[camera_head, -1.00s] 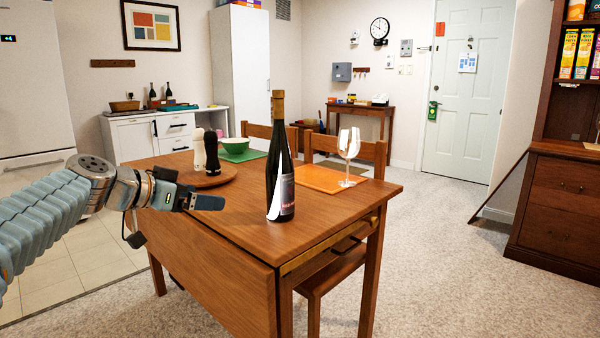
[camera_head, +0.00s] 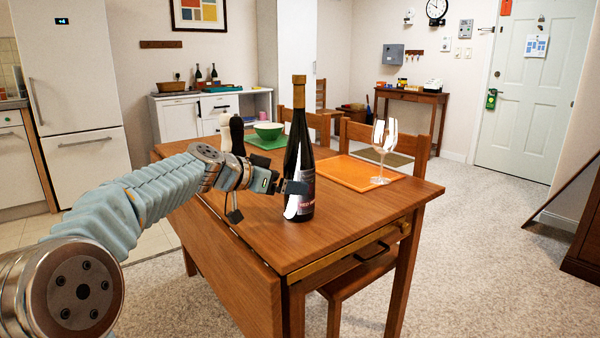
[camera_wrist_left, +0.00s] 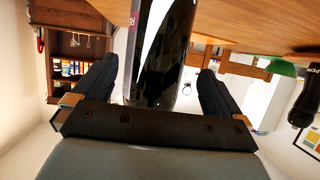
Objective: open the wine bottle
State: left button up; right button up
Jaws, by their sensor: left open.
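The dark wine bottle (camera_head: 299,150) stands upright on the wooden table near its front edge, with a tan cap on its neck and a red and white label. My left gripper (camera_head: 290,187) reaches in from the left at the bottle's lower body, level with the label. In the left wrist view, which is upside down, the bottle (camera_wrist_left: 160,60) lies between the two open fingers of my left gripper (camera_wrist_left: 155,88), with a gap on each side. The bottle's neck is out of that view. My right gripper is in neither view.
The table (camera_head: 340,225) also bears a wine glass (camera_head: 382,150) on an orange mat (camera_head: 355,172), a green bowl (camera_head: 268,130) on a green mat, and dark and white mills (camera_head: 236,135). Chairs stand behind it. The table's front right corner is clear.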

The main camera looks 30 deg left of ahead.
pick_arm(q)
jog(key=x, duration=0.3)
jog(key=p+x, duration=0.1)
jog(key=x, duration=0.1)
jog(key=shift+d, duration=0.3)
jog(key=c, duration=1.6)
